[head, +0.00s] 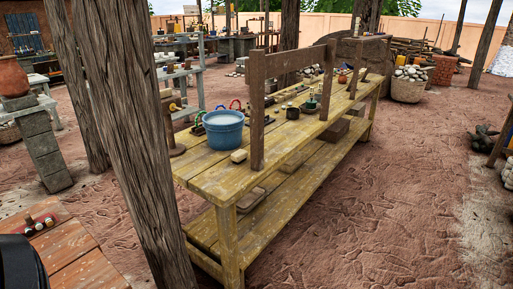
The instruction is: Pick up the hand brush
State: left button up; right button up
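I cannot pick out a hand brush for certain. A small pale block (238,156) lies on the near end of the long yellow wooden workbench (205,178), in front of a blue bucket (222,130). It is too small to tell whether it is a brush. Several small tools and cups farther along the bench are also too small to identify. Neither of my grippers shows in the head view.
A thick wooden post (137,150) stands left of the bench. A wooden frame (257,110) rises from the bench top. A plank table (75,262) is at the lower left. A basket of pale stones (407,88) stands behind. Bare reddish ground (370,220) lies open on the right.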

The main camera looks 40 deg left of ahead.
aim_at(238, 156)
jog(key=i+l+u, duration=0.15)
jog(key=i, duration=0.55)
jog(key=i+l+u, duration=0.2)
jog(key=i, duration=0.45)
jog(key=i+u, duration=0.35)
jog(key=u, duration=0.15)
jog(key=i+l+u, duration=0.3)
jog(key=u, duration=0.15)
jog(key=i+l+u, duration=0.3)
jog(key=u, duration=0.2)
jog(key=i+l+u, duration=0.25)
jog(key=l+u, duration=0.25)
